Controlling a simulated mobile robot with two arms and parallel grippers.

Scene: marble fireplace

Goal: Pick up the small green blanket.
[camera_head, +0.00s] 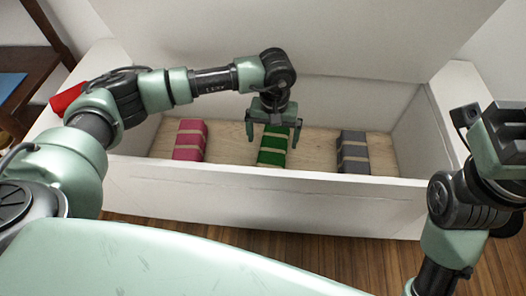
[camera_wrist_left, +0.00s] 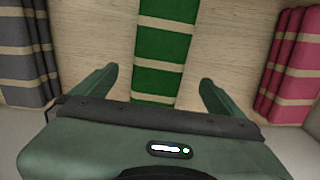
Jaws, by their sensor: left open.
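The small green blanket (camera_head: 273,150) is a folded bundle with tan bands, lying on the wooden floor of a white box between two other bundles. In the left wrist view the green blanket (camera_wrist_left: 166,45) runs up from between the fingers. My left gripper (camera_head: 273,139) is open above the blanket, one finger on each side of it. In the left wrist view the open fingers of the left gripper (camera_wrist_left: 157,82) show wood on both sides of the blanket. The gripper body hides the blanket's near end there. My right gripper (camera_head: 500,140) is at the right edge, away from the blanket; its jaws are unclear.
A pink bundle (camera_head: 190,140) lies left of the green one and a grey bundle (camera_head: 353,152) lies right, with bare wood between. The white box (camera_head: 270,200) has a raised lid (camera_head: 300,40) behind. A red object (camera_head: 67,100) is at the left.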

